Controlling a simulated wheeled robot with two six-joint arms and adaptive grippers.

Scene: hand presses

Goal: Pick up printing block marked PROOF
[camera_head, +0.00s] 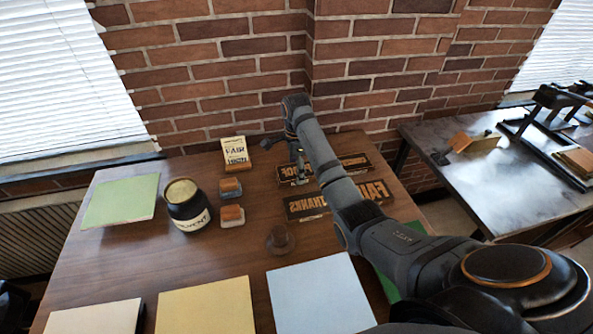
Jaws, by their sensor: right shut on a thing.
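The printing block marked PROOF (355,164) is a dark bar with tan reversed letters, lying at the back right of the wooden table. My right arm crosses in front of its middle and hides part of it. My right gripper (301,178) is at the left part of this block, pointing down, and is shut on it. The fingertips are small in the view, and I cannot tell whether the block is off the table. My left gripper is not in view.
A second dark block (306,207) with reversed letters lies just in front. A dark jar (187,212), two small wood-topped blocks (229,187), a FAIR card (235,152) and coloured sheets (317,294) share the table (150,262). A brick wall stands close behind.

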